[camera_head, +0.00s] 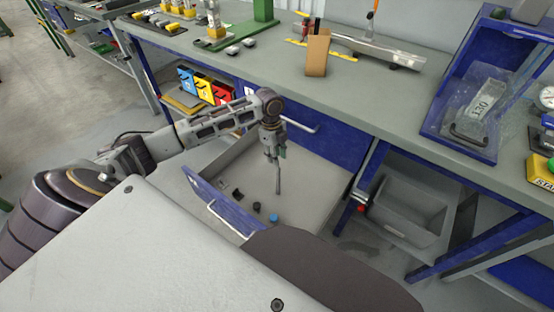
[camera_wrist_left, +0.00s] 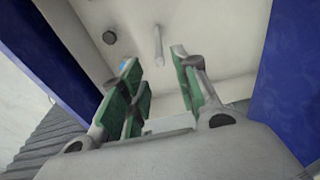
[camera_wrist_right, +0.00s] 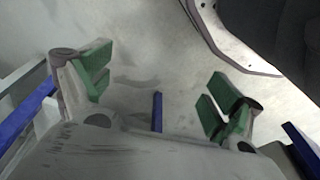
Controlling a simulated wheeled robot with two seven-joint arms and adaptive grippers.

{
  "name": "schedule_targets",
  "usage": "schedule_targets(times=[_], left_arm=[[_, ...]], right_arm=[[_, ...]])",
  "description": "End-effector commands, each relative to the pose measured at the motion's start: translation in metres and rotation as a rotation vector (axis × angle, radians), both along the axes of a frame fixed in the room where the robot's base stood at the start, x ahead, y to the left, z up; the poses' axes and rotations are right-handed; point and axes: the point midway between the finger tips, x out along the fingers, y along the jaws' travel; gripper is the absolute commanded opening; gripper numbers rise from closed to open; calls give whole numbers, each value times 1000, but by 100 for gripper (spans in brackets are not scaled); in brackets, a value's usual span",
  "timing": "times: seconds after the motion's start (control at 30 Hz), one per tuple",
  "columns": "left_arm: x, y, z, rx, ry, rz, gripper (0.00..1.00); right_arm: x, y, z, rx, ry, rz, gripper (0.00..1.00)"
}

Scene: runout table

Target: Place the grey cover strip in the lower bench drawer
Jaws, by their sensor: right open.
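The lower bench drawer (camera_head: 225,208) is pulled open, with a blue front and a pale grey inside. My left gripper (camera_head: 274,155) points down over it; in the left wrist view its green-padded fingers (camera_wrist_left: 160,88) are apart with nothing visible between them. A narrow grey strip, apparently the cover strip (camera_head: 278,180), shows just below the fingers; it also shows beyond the fingertips in the left wrist view (camera_wrist_left: 157,45). I cannot tell whether it rests fully on the drawer floor. My right gripper (camera_wrist_right: 155,95) is open and empty, seen only in its wrist view.
Small black pieces and a blue cap (camera_head: 273,218) lie in the drawer. A closed blue drawer (camera_head: 310,125) is above it. A grey bin (camera_head: 400,210) stands under the bench at the right. The benchtop (camera_head: 300,85) carries a brown holder (camera_head: 317,55) and a blue tray (camera_head: 440,105).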

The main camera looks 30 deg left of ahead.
Motion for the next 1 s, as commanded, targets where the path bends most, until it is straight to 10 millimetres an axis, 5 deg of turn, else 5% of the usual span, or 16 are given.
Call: schedule_targets(times=[0.4,1.0], left_arm=[[1,4,32,0,-1,1,31],[0,4,34,0,0,0,31]], right_arm=[[-2,-6,-25,-10,-11,-3,92],[-2,-6,-28,-9,-12,-3,92]])
